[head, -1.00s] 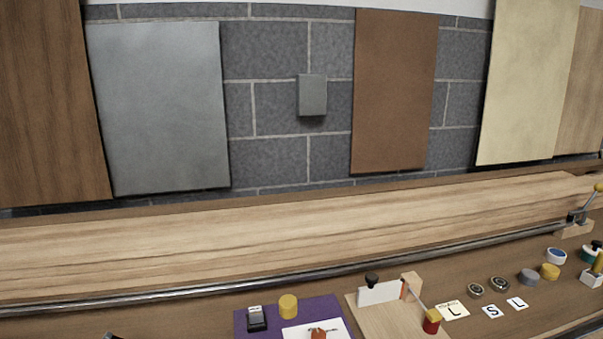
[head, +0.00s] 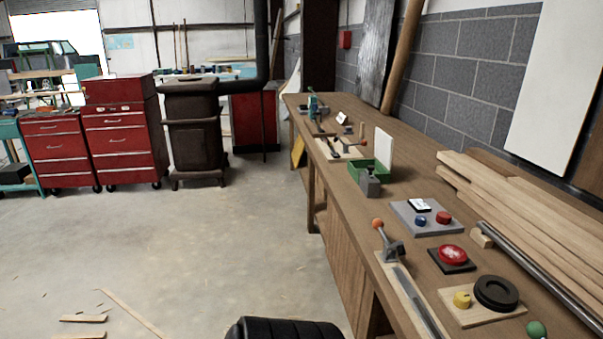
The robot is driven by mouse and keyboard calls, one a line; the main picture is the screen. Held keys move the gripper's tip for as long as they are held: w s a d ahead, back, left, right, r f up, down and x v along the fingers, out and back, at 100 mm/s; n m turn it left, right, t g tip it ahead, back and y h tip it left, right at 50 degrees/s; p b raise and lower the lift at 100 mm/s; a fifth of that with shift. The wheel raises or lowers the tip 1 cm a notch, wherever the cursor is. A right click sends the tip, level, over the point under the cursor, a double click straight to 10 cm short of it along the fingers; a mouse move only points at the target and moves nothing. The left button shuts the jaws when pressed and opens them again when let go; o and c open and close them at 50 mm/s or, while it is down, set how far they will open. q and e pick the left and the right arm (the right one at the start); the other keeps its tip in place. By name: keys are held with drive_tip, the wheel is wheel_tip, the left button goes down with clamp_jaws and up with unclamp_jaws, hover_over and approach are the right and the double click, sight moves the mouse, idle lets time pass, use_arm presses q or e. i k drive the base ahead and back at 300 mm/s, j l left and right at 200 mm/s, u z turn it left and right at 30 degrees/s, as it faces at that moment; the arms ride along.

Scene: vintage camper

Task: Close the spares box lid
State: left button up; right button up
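A small green box (head: 355,167) stands on the workbench, around the middle of its length; I take it to be the spares box. A pale, flat panel (head: 384,147) stands upright at its right side and looks like its lid, raised open. A grey block (head: 371,187) stands at the near side of the box and covers part of it. What lies inside the box is too small to tell. Neither of my grippers shows in the head view.
The workbench (head: 345,218) runs away along the right wall. Nearer than the box are a grey button panel (head: 403,222), a red button (head: 452,255), an orange-knobbed lever (head: 378,224) and long boards (head: 520,205). Red tool cabinets (head: 118,135) stand far left. The concrete floor (head: 215,250) is mostly clear.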

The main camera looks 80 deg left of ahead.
sight(383, 142)
drive_tip(key=u, duration=2.1)
drive_tip(key=j, duration=0.25)
drive_tip(key=i+u, duration=0.05)
